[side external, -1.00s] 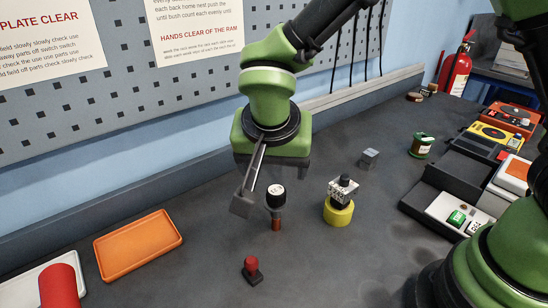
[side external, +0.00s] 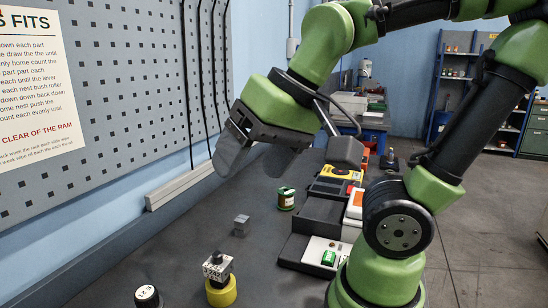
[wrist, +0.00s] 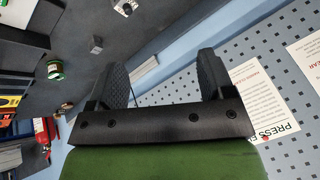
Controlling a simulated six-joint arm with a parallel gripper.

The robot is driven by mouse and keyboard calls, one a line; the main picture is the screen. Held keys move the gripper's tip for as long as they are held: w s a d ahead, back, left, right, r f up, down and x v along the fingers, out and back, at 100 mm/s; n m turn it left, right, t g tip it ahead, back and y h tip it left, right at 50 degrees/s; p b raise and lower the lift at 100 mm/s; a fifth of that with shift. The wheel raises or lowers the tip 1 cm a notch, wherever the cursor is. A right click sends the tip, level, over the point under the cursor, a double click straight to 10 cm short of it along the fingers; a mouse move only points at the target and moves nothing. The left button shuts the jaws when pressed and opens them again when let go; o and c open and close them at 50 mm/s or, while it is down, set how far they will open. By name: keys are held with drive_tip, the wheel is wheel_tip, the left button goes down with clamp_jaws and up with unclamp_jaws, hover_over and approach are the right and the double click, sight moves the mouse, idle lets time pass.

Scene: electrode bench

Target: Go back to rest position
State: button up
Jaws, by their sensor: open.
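My gripper (side external: 262,152) is raised well above the bench in the side view, with nothing seen between its fingers. In the wrist view its two dark fingers (wrist: 163,82) stand wide apart, with pegboard and wall behind them. The green arm is bent, with the gripper tilted toward the pegboard side.
A grey rail (side external: 180,187) runs along the pegboard (side external: 130,90). Open floor lies at the right.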

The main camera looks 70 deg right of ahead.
drive_tip(key=shift+s+d+r+n+t+y, duration=0.15)
drive_tip(key=shift+s+n+t, duration=0.2)
drive_tip(key=shift+s, duration=0.3)
drive_tip(key=shift+s+a+n+t+y, duration=0.15)
drive_tip(key=shift+s+n+t, duration=0.15)
drive_tip(key=shift+s, duration=0.35)
drive_tip(key=shift+d, duration=0.1)
